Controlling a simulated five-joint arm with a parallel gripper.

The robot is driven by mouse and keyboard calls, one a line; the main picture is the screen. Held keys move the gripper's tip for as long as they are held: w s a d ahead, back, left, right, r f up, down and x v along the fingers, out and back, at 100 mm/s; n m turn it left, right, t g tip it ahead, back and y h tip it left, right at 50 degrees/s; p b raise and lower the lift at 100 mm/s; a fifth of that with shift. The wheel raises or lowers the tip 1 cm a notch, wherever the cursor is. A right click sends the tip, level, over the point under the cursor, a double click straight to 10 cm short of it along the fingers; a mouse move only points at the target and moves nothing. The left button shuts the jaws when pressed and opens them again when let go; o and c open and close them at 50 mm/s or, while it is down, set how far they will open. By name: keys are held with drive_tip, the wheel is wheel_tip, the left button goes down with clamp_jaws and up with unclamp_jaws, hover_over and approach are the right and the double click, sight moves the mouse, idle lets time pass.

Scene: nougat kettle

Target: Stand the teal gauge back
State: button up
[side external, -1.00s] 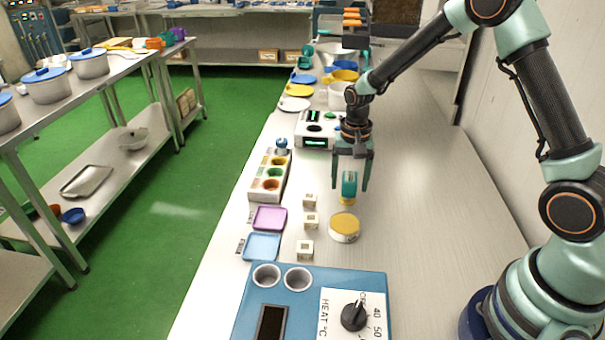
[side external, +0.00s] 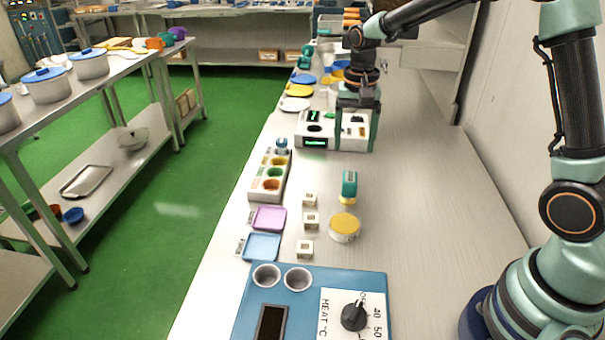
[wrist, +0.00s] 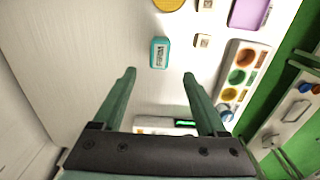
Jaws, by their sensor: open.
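The teal gauge (side external: 349,183) is on the bench behind the yellow-topped round tub, with a yellow part at its lower end. In the wrist view, the gauge (wrist: 159,53) shows a teal body with a pale marked face; its yellow part is not seen there. It looks upright in the side view, but I cannot be sure. My gripper (side external: 356,147) is open and empty, farther back than the gauge and apart from it, in front of the white device. In the wrist view, the gauge lies beyond the two spread fingertips (wrist: 159,75).
The yellow-topped tub (side external: 344,227) stands close in front of the gauge. Small pale square blocks (side external: 311,220) stand to its left, then pink (side external: 269,217) and blue (side external: 262,246) trays. A white device (side external: 318,128) is behind. The bench to the right is clear.

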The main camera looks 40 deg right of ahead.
drive_tip(key=s+a+r+n+t, duration=0.1)
drive_tip(key=s+r+n+t, duration=0.1)
drive_tip(key=s+r+n, duration=0.2)
drive_tip(key=s+a+r+n+t, duration=0.2)
drive_tip(key=s+r+n, duration=0.3)
drive_tip(key=s, duration=0.6)
drive_tip(key=shift+a+r+t, duration=0.2)
drive_tip(key=shift+r+t, duration=0.35)
drive_tip(key=shift+t, duration=0.25)
drive_tip(key=shift+s, duration=0.1)
drive_tip(key=o, duration=0.4)
drive_tip(key=shift+a+r, duration=0.1)
drive_tip(key=w+a+f+n+g, duration=0.1)
drive_tip(key=w+a+n+g, duration=0.65)
drive_tip(key=a, duration=0.75)
wheel_tip(320, 180, down, 10)
drive_tip(key=w+n+t, duration=0.1)
drive_tip(key=t, duration=0.1)
drive_tip(key=shift+w, duration=0.15)
